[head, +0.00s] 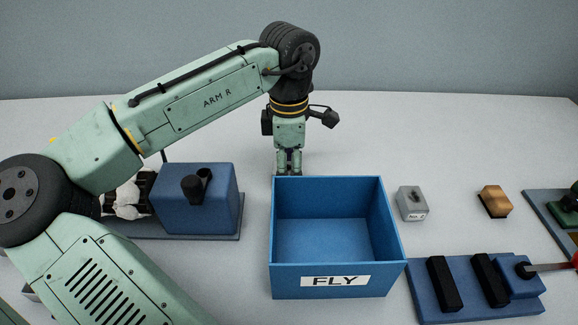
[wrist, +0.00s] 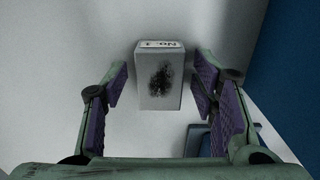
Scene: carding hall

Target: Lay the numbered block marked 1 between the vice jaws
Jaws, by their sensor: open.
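The numbered block marked 1 (wrist: 160,82) is light grey with a dark smudge; its "No. 1" label reads upside down in the wrist view. My gripper (wrist: 161,87) is open, one purple-padded finger on each side of the block, with gaps showing. In the head view my gripper (head: 289,170) points down just behind the blue FLY box, and I cannot make out the block there. The vice (head: 430,306) is at the front right, with two black jaws on a blue base and a clear gap between them.
The open blue FLY box (head: 325,181) stands between my gripper and the vice; its interior looks empty. Another grey labelled block (head: 412,204) and a wooden block (head: 494,202) lie to the right. A blue machine (head: 205,215) stands at left. The back table is clear.

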